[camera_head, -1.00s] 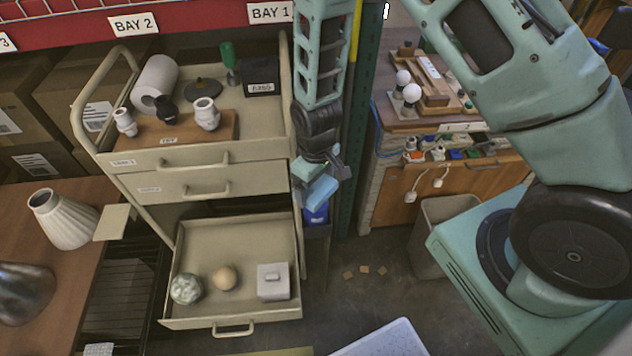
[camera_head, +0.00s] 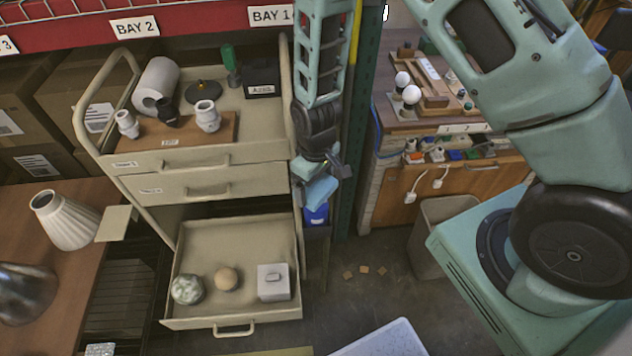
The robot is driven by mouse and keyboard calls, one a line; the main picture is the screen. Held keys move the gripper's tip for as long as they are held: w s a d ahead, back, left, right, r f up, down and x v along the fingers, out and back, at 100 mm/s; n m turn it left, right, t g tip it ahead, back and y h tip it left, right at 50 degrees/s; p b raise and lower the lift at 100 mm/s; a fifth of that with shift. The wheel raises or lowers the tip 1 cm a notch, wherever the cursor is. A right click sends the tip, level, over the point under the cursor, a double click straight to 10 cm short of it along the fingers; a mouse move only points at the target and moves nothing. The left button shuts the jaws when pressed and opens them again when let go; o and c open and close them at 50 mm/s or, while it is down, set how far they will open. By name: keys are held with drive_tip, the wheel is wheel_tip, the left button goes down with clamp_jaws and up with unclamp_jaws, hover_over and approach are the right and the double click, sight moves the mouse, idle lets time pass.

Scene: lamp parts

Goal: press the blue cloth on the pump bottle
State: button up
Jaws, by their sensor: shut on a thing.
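My gripper (camera_head: 317,172) hangs at the middle of the view, to the right of the cart, pointing down. It is shut on the light blue cloth (camera_head: 322,191), which shows as a small folded block at its fingertips. My own arm and the small size hide how the fingers sit on it. I cannot make out a pump bottle for certain. A green upright item (camera_head: 231,66) at the back of the cart top may be it, but it is too small to tell. The cloth is well apart from that item.
The beige cart (camera_head: 222,157) carries white and dark fittings on a wooden board (camera_head: 214,128). Its lowest drawer (camera_head: 232,323) is pulled out, holding two balls and a grey box (camera_head: 273,281). A blue item (camera_head: 316,214) shows below my gripper. A workbench (camera_head: 445,180) stands right.

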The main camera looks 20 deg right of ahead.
sight(316, 185)
drive_tip(key=shift+r+p, duration=2)
drive_tip(key=shift+r, duration=0.95)
drive_tip(key=shift+f, duration=0.1)
